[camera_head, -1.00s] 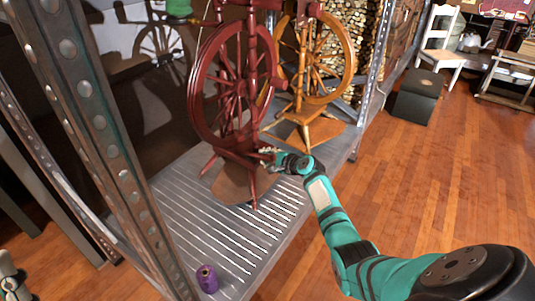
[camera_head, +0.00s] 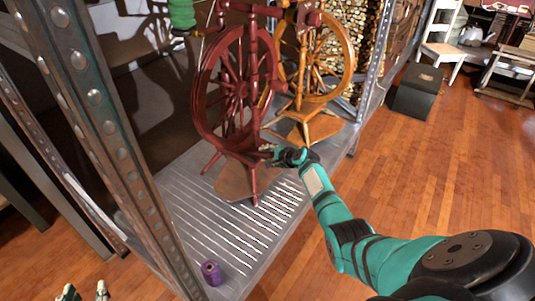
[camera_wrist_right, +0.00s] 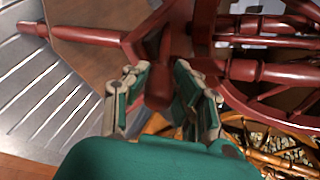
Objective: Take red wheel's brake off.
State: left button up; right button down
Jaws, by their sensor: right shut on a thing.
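The red spinning wheel (camera_head: 236,85) stands on the slatted grey shelf, and its lower frame shows close up in the right wrist view (camera_wrist_right: 205,30). My right gripper (camera_head: 270,152) reaches in at its base from the right. In the right wrist view its fingers (camera_wrist_right: 160,85) are shut on a dark red wooden part (camera_wrist_right: 158,85) low on the wheel, one finger on each side. I cannot tell from its shape whether this part is the brake. My left gripper (camera_head: 85,292) shows only its two spread fingertips at the bottom left, empty and away from the wheel.
An orange wooden spinning wheel (camera_head: 310,70) stands close behind the red one. A purple spool (camera_head: 211,272) sits at the shelf's front. A riveted metal post (camera_head: 95,110) rises at the left. A black box (camera_head: 418,92) stands on the open wooden floor at the right.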

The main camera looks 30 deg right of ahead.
pick_arm(q)
jog(key=shift+s+f+g, duration=0.15)
jog(key=shift+f+g, duration=0.15)
jog(key=shift+f, duration=0.05)
jog(key=shift+a, duration=0.1)
pick_arm(e)
jog(key=c, duration=1.1)
grip_release()
jog(key=a+v, duration=0.1)
jog(key=v, duration=1.1)
jog(key=shift+d, duration=0.5)
